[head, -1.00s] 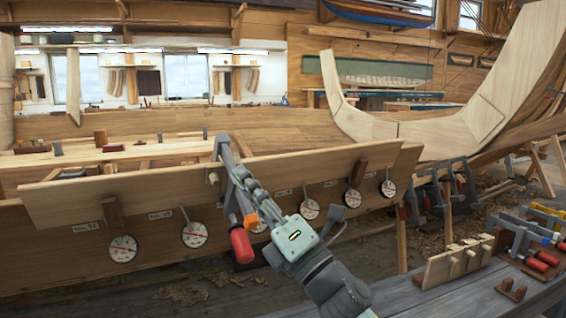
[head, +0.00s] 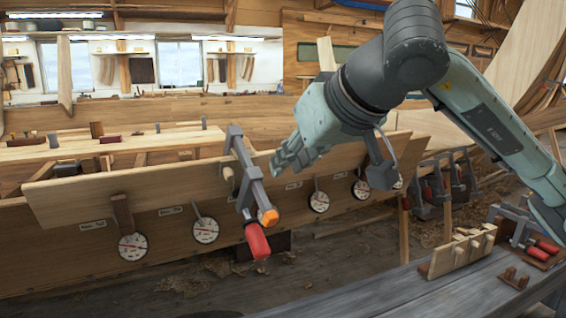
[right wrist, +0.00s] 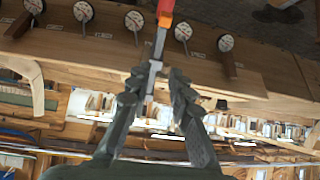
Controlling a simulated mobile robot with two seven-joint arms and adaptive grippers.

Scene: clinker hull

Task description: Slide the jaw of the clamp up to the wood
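The clamp (head: 247,178) hangs over the top edge of a long plank (head: 130,184) in the head view, its grey bar slanting downward. Its red handle (head: 257,241) and orange bar end (head: 267,216) are low, in front of the hull. The grey sliding jaw (head: 245,198) shows above the handle; I cannot tell whether it touches wood. My right gripper (head: 283,158) is just right of the bar's upper part. In the right wrist view, the fingers (right wrist: 158,82) are apart, with the clamp bar (right wrist: 155,68) showing between them. My left gripper is out of view.
Several round dial gauges (head: 206,230) hang along the plank. A bench (head: 370,291) at lower right bears a wooden peg rack (head: 456,256) and more clamps (head: 540,247). More clamps hang behind it. The floor below the hull is open, with shavings.

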